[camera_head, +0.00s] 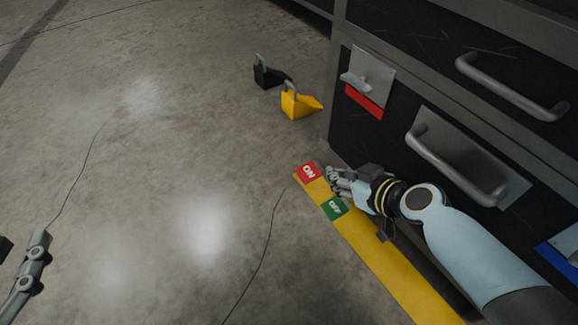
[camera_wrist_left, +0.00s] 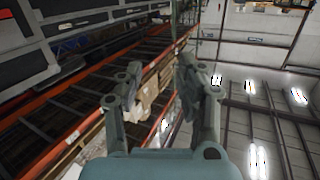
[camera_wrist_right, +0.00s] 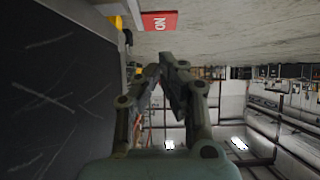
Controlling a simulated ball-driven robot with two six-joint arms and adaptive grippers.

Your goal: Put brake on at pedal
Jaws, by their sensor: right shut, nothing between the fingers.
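A yellow pedal bar (camera_head: 375,246) runs low along the foot of the dark cabinet. Its far end carries a red ON pad (camera_head: 308,172), and a green OFF pad (camera_head: 334,209) sits nearer to me. My right gripper (camera_head: 333,177) is shut and empty, just right of the ON pad and close to the cabinet. The right wrist view shows the ON pad (camera_wrist_right: 160,21) beyond the closed fingertips; I cannot tell whether they touch the bar. My left gripper (camera_wrist_left: 152,72) is open and empty, and only part of it shows at the head view's left edge.
The dark cabinet (camera_head: 400,75) has grey handles (camera_head: 512,88) and a latch plate (camera_head: 373,72) above a red strip. A yellow wedge (camera_head: 300,105) and a black wedge (camera_head: 268,75) lie on the floor by its corner. The concrete floor to the left is clear.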

